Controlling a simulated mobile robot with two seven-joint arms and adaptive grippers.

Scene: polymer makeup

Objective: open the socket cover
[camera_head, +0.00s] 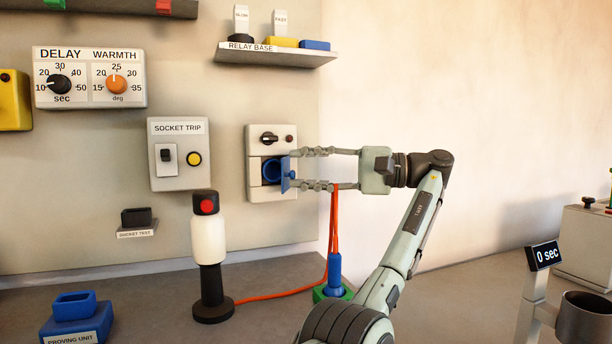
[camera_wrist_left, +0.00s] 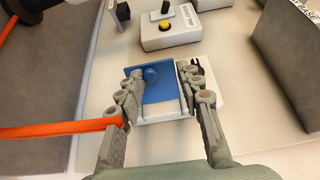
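The socket unit (camera_head: 257,140) is a pale wall box with a black rotary knob (camera_head: 269,138) above a recess. The round blue socket (camera_head: 271,171) shows inside the recess. The blue socket cover (camera_head: 287,178) stands out from the box at the recess's right side, seen nearly edge-on, so it is at least partly open. My left gripper (camera_head: 294,168) is open, its fingers spread above and below at the cover. In the left wrist view, the cover (camera_wrist_left: 157,92) lies between the spread fingertips (camera_wrist_left: 158,77); whether a finger touches it I cannot tell. My right gripper is out of view.
An orange cable (camera_head: 334,222) hangs just below the left gripper, down to a blue plug (camera_head: 334,270) in a green base. A white post with a red button (camera_head: 208,240) stands nearby. The socket trip box (camera_head: 180,180) is left of the socket unit. The wall to the right is bare.

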